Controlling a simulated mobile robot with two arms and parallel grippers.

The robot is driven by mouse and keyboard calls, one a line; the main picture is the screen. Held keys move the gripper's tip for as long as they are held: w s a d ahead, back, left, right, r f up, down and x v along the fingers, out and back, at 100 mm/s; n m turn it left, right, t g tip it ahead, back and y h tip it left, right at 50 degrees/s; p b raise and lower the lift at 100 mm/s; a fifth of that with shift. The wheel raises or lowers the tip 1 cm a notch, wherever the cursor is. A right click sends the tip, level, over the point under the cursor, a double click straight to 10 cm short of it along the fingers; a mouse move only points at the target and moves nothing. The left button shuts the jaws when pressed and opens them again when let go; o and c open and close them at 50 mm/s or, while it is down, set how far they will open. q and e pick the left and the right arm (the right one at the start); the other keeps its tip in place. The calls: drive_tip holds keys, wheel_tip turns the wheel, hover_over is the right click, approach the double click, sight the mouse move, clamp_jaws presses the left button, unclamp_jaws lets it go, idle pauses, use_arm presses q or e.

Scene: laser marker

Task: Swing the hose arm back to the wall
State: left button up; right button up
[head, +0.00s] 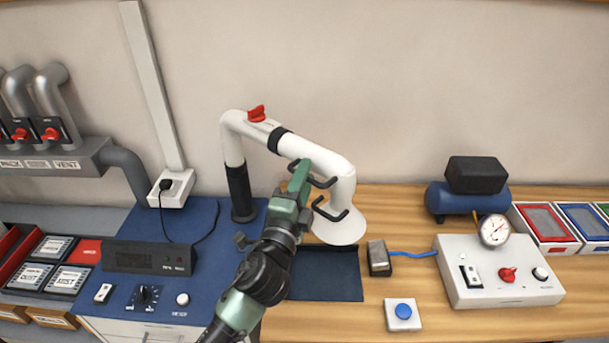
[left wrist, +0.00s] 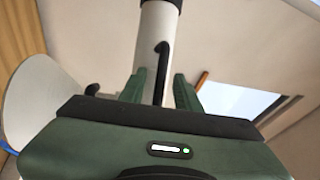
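The white hose arm (head: 282,139) rises from a black post on the blue bench panel, bends at a red knob (head: 257,114) and ends in a white cone hood (head: 340,222). The arm reaches out to the right, over the dark blue mat. Black hooked handles (head: 325,213) stand out near the hood. My left gripper (head: 299,172) is up against this end section. In the left wrist view its green fingers stand apart, open, with a black handle bar (left wrist: 160,72) between them and the white tube behind. Contact is unclear. My right gripper is out of view.
The blue panel carries a dark display box (head: 150,257) and a cable. To the right are a small metal block (head: 378,257), a blue button box (head: 403,313), a white control box with gauge (head: 495,280) and a blue compressor (head: 467,199). The wall behind the hose arm is clear.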

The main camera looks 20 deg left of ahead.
use_arm(q)
clamp_jaws()
drive_tip(key=shift+f, duration=0.1)
idle(1.2)
